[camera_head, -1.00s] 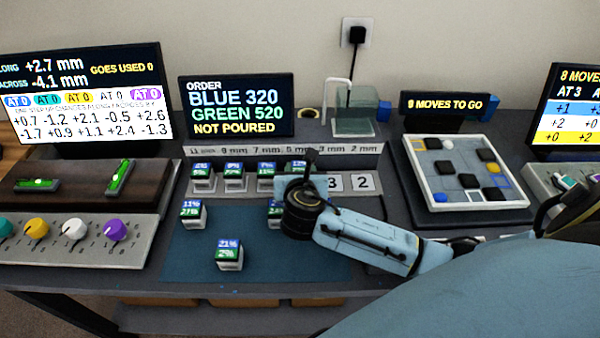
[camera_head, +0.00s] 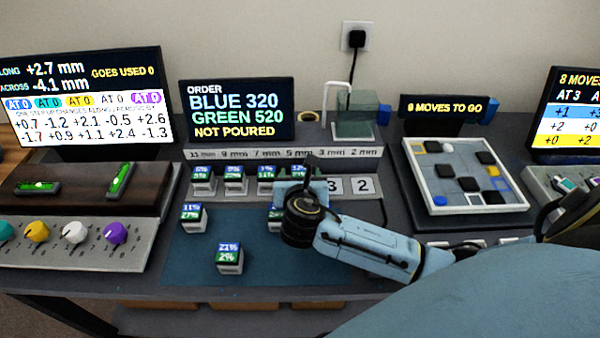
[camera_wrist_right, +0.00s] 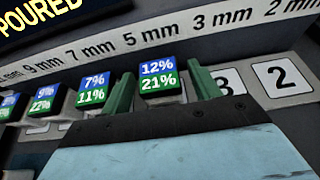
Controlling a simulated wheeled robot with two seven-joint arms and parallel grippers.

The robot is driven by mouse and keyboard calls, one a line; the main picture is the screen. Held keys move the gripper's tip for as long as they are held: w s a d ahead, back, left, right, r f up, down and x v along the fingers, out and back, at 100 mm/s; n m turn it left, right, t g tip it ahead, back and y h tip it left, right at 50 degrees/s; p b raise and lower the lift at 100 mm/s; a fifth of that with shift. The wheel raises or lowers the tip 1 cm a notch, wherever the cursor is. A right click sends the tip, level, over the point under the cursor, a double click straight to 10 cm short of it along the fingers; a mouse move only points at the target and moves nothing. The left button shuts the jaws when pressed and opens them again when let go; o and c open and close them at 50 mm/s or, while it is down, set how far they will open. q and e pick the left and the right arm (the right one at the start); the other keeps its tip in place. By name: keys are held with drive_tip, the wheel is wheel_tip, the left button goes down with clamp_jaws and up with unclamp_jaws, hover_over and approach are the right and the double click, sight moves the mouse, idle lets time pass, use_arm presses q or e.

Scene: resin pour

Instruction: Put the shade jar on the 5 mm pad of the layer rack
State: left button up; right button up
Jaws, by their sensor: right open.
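A small shade jar (camera_wrist_right: 160,82) with a blue and green top reading 12% and 21% stands between the two green fingers of my right gripper (camera_wrist_right: 163,88). The fingers are open, one on each side of it. It is in the rack row, just left of the pads marked 3 and 2, below the 5 mm mark of the layer rack (camera_wrist_right: 158,36). Its top also shows in the head view (camera_head: 297,168), with its body hidden behind my gripper. I cannot tell exactly how it sits on its pad. My left gripper is not in view.
Several similar jars fill the pads to the left, the nearest reading 7% and 11% (camera_wrist_right: 92,90). On the blue mat (camera_head: 190,255) stand a jar (camera_head: 230,258), another (camera_head: 193,217), and one partly hidden behind my gripper (camera_head: 275,217). Pads 3 and 2 (camera_head: 363,185) are empty.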

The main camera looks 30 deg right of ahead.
drive_tip(key=p+v, duration=0.2)
drive_tip(key=v, duration=0.8)
drive_tip(key=shift+s+a+r, duration=0.2)
drive_tip(key=shift+s, duration=0.2)
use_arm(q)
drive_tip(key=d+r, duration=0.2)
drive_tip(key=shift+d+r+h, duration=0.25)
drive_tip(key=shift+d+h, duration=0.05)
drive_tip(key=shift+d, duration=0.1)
